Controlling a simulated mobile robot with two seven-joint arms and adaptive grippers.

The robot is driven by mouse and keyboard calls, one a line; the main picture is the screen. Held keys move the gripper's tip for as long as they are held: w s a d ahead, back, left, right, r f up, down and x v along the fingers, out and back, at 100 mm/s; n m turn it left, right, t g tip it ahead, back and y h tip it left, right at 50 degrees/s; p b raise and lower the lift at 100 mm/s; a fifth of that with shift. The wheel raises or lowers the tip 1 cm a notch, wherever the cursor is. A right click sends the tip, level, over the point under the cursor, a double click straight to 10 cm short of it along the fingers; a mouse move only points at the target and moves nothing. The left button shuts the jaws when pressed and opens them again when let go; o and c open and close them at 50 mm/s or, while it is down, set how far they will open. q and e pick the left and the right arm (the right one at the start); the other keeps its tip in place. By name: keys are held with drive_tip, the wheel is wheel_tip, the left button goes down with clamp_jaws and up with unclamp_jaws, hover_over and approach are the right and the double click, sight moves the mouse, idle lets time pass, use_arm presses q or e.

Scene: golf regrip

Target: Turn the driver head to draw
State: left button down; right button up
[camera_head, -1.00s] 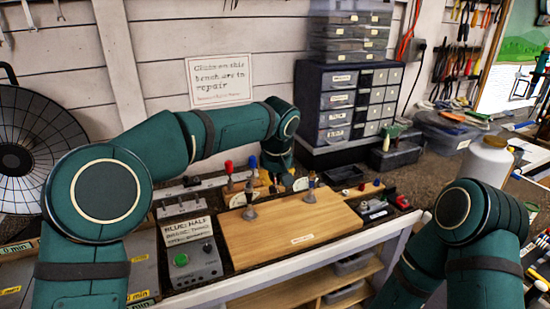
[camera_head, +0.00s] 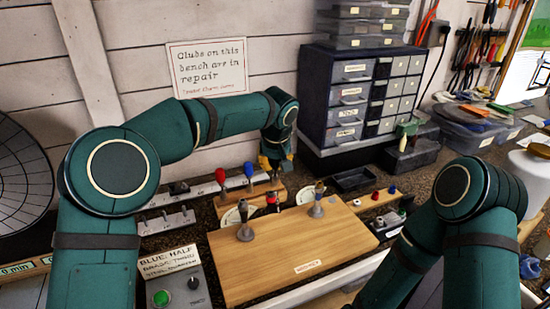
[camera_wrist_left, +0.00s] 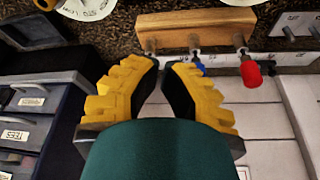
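My left gripper (camera_head: 275,163) is above the back of the bench, just right of the wooden rack (camera_head: 262,198) with the red-handled tool (camera_head: 221,177) and the blue-handled tool (camera_head: 249,170). In the left wrist view its yellow fingers (camera_wrist_left: 162,70) are slightly apart with nothing between them. Two small grey metal pieces on stems, one at the left (camera_head: 245,231) and one at the right (camera_head: 317,208), stand on the wooden board (camera_head: 300,250). Pale discs show behind them, partly hidden. I cannot tell which piece is the driver head. My right gripper is out of view.
A dark drawer cabinet (camera_head: 335,100) stands behind the bench on the right, beside a small black tray (camera_head: 353,180). A control box with a green button (camera_head: 160,298) is at the front left. A white container (camera_head: 530,178) is far right. The board's middle is clear.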

use_arm(q)
drive_tip(key=f, duration=0.1)
drive_tip(key=s+f, duration=0.1)
drive_tip(key=f, duration=0.1)
drive_tip(key=s+f+b, duration=0.1)
drive_tip(key=shift+d+f, duration=0.1)
drive_tip(key=shift+f, duration=0.3)
drive_tip(key=shift+s, duration=0.1)
drive_tip(key=shift+s+d+m+b, duration=0.2)
drive_tip(key=shift+s+m+b, duration=0.1)
drive_tip(key=shift+s+b, duration=0.25)
